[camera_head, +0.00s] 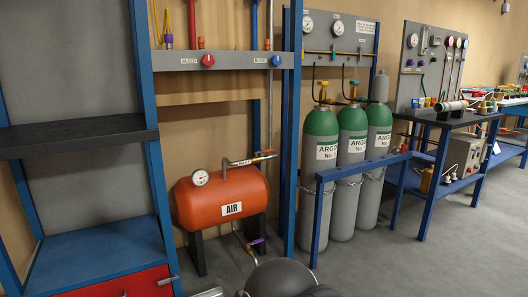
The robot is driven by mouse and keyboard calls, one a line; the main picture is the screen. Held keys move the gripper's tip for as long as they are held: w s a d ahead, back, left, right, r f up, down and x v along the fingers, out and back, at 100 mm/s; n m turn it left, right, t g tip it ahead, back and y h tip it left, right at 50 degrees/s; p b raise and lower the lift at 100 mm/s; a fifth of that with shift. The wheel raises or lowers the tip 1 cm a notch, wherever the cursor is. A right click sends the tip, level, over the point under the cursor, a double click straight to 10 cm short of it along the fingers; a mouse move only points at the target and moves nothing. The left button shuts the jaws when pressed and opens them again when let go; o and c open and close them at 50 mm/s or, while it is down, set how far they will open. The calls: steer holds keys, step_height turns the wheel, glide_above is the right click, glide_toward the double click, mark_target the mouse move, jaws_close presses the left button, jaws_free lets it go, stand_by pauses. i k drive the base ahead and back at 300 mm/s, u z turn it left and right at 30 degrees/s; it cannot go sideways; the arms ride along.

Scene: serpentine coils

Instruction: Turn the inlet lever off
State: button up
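A red-orange air tank (222,197) labelled AIR stands on dark legs left of centre in the head view. A grey pipe (238,162) rises from its top and runs right, with a small white label that seems to read INLET. An orange-tipped piece (264,153) sits at the pipe's right end; I cannot tell for sure whether it is the inlet lever or how it is turned. A small purple handle (256,241) shows on the pipe below the tank. My gripper's fingers do not show; a dark rounded part at the bottom edge seems to be my arm.
A blue-framed shelf (95,265) with a red drawer stands close on the left. A blue post (293,130) rises right of the tank. Several green-topped argon cylinders (352,190) stand behind a blue rail (365,166). Workbenches (455,118) stand far right. Grey floor (400,262) is open at lower right.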

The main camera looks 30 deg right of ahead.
mark_target(267, 150)
steer(key=k, duration=0.6)
steer(key=z, duration=0.6)
steer(key=i, duration=0.65)
steer(key=z, duration=0.6)
steer(key=i, duration=0.85)
steer(key=u, duration=0.5)
steer(key=i, duration=0.9)
steer(key=u, duration=0.65)
